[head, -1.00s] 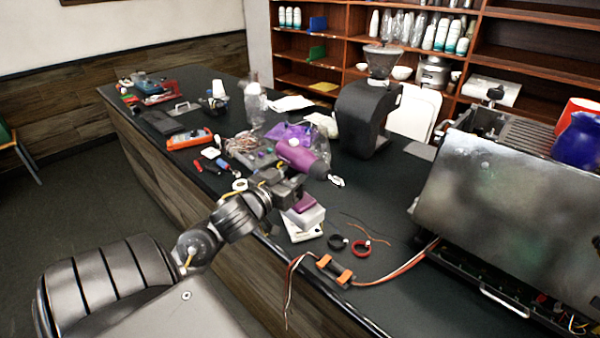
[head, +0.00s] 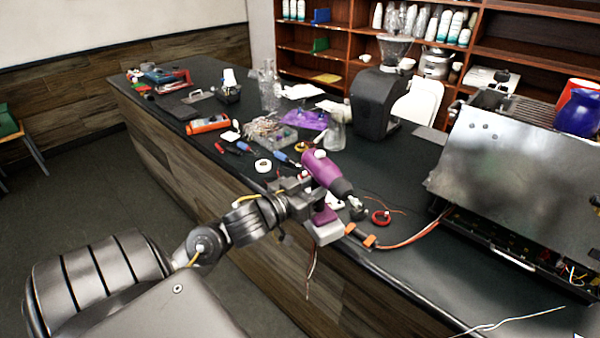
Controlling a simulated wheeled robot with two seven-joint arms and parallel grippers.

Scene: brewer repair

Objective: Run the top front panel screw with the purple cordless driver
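The purple cordless driver (head: 322,172) is in my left gripper (head: 298,192), held over the counter's front edge. Its nose points right and down toward the espresso machine, and its pale battery base (head: 325,233) hangs below the grip. The gripper is closed around the driver's handle. The machine's metal front panel (head: 515,180) is at the right, tilted, with dark holes near its upper left. The driver's tip is well apart from the panel. I cannot make out the top screw. My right gripper is not in view.
Orange connectors and a cable (head: 400,238) lie on the counter between driver and machine. A red ring (head: 381,217) lies beside them. A black grinder (head: 376,103) stands behind. Tools, an orange multimeter (head: 207,125) and a parts tray (head: 272,136) occupy the counter's left. Loose wires lie at lower right.

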